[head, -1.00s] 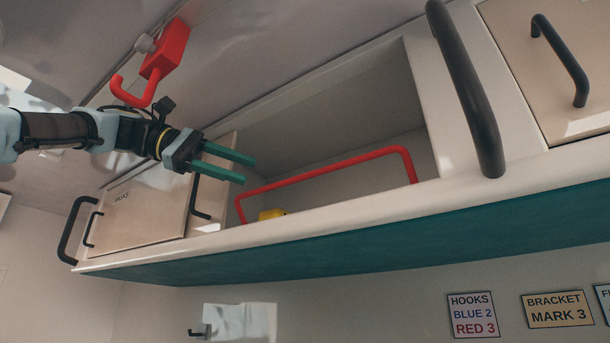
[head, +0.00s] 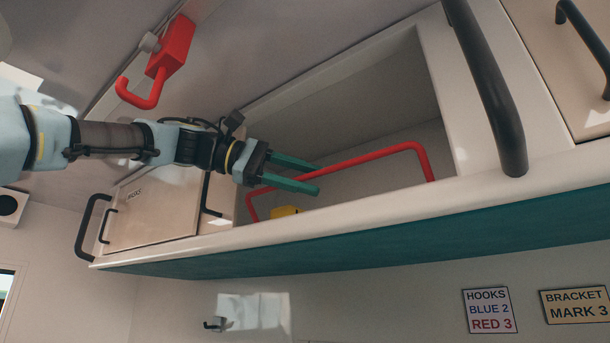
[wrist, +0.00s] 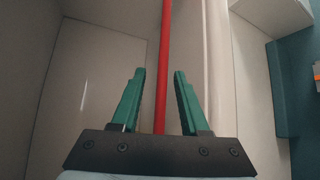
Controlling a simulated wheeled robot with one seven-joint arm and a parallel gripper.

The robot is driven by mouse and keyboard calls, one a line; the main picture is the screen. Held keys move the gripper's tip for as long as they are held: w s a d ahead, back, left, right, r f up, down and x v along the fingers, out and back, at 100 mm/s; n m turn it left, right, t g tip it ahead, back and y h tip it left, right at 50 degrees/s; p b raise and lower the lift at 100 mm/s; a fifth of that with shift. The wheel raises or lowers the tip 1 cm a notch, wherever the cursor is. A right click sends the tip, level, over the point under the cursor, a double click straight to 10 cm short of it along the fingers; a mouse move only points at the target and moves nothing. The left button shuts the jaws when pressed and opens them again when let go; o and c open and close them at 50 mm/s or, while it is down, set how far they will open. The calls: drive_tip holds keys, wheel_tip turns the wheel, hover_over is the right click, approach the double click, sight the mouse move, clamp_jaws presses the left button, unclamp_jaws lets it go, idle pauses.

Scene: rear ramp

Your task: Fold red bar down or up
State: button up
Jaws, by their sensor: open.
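The red bar (head: 375,158) stands raised across the front of an open overhead compartment, its ends bent down toward the lower lip. My gripper (head: 319,179) is open, its two green fingers pointing right at the bar's left part. In the wrist view the red bar (wrist: 162,60) runs upright in the picture, between the two fingers of my gripper (wrist: 160,80). The fingers stand apart from each other with space on both sides of the bar. I cannot tell how deep the bar sits between them.
A yellow object (head: 286,211) sits inside the compartment near the bar's left end. A dark grab handle (head: 487,85) stands right of the opening. A red hook (head: 150,98) hangs from the ceiling above my arm. A closed cabinet door (head: 150,212) is at left.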

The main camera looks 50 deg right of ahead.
drive_tip(key=shift+c, duration=0.3)
clamp_jaws()
drive_tip(key=shift+f+b, duration=0.15)
drive_tip(key=shift+b, duration=0.4)
